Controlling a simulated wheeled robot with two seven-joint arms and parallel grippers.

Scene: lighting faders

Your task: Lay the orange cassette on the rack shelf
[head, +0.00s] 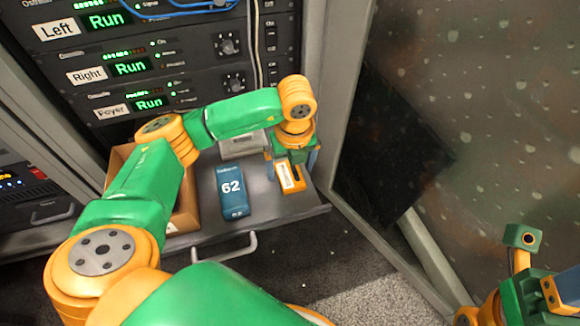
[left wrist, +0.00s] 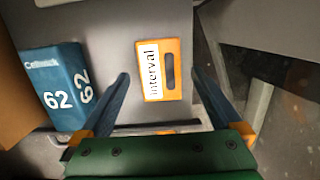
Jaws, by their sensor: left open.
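The orange cassette (head: 291,181) with a white label lies at the right end of the grey rack shelf (head: 268,221). In the left wrist view the cassette (left wrist: 172,91) lies flat with its label reading "Interval" and a dark slot beside it. My left gripper (head: 291,161) is open just above the cassette. In the left wrist view its two blue fingers (left wrist: 158,79) stand apart to either side of the cassette, with no contact visible. My right arm shows at the bottom right of the head view, but its finger state is unclear.
A blue box marked 62 (head: 231,192) lies left of the cassette, beside a brown open box (head: 185,217). A pale grey item (head: 240,147) sits behind. Rack units with Run displays (head: 131,68) rise above. A rack side post (head: 345,110) stands close on the right.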

